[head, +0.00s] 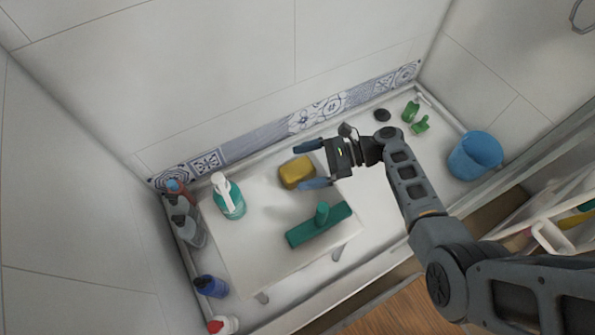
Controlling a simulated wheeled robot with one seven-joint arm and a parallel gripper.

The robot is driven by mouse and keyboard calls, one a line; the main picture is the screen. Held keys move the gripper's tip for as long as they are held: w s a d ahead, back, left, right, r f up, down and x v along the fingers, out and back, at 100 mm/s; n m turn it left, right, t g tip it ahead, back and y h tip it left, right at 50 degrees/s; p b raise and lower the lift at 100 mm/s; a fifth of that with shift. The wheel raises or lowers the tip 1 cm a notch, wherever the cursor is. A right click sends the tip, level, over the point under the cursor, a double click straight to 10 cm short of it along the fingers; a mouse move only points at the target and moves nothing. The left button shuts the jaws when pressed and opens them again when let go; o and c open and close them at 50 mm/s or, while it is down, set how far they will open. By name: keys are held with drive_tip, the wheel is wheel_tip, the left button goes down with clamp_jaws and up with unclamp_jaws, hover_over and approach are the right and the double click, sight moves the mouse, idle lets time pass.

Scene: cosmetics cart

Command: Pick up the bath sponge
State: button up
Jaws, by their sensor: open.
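The bath sponge (292,173) is a yellow-brown rounded block on the white stool or bench (262,262) in the head view. My gripper (306,165) is open, with its two blue-grey fingers spread and pointing left. In the picture, one finger lies above and right of the sponge and the other below and right of it. The sponge shows mostly between and just beyond the fingertips. I cannot tell the height of the fingers over the stool or whether they touch the sponge.
On the stool, a teal pump bottle (229,200) stands left and a green squeegee-like tool (319,224) lies below the sponge. Several bottles (188,230) line the left edge. A blue bucket (474,157) and green items (419,124) stand right. The tiled wall (318,113) is behind.

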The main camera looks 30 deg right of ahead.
drive_tip(key=shift+c, duration=0.4)
drive_tip(key=c, duration=1.2)
